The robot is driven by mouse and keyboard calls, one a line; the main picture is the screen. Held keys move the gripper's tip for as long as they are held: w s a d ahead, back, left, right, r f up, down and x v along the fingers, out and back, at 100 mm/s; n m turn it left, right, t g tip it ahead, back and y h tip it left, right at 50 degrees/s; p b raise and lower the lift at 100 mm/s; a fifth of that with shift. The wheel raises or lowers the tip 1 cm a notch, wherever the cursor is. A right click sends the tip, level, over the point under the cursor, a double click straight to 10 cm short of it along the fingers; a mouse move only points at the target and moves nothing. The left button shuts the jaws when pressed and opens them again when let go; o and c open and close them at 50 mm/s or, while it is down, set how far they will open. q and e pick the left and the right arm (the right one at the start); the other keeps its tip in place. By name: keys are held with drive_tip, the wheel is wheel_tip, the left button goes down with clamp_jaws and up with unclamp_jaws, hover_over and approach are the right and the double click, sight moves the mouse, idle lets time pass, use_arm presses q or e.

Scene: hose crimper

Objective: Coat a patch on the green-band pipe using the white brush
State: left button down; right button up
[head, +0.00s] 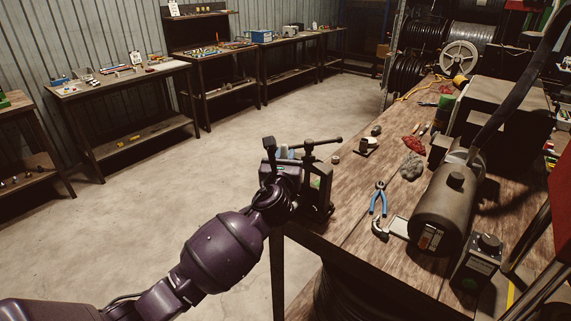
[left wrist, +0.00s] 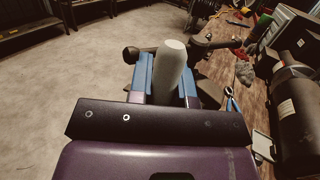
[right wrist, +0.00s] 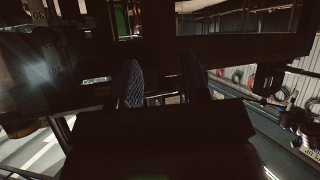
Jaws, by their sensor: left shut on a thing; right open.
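My left gripper (head: 285,160) is beside the dark vise (head: 318,202) at the bench's near corner. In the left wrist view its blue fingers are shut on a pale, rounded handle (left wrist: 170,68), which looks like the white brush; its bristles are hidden. A small green patch (head: 316,184) shows at the vise, partly behind my gripper; I cannot tell whether it is the pipe's green band. I cannot tell whether the brush touches anything. My right gripper (right wrist: 163,85) is open with nothing seen between its fingers, and is out of the head view.
The wooden bench (head: 345,235) holds blue-handled pliers (head: 379,198), a hammer (head: 380,230), a red rag (head: 414,143), a grey rag (head: 411,167) and a large dark cylindrical machine (head: 443,210). Dark structure crowds the right wrist view. The concrete floor (head: 200,180) on the left is clear.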

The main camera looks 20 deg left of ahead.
sight(284, 153)
use_arm(q)
drive_tip(key=shift+r, duration=1.55)
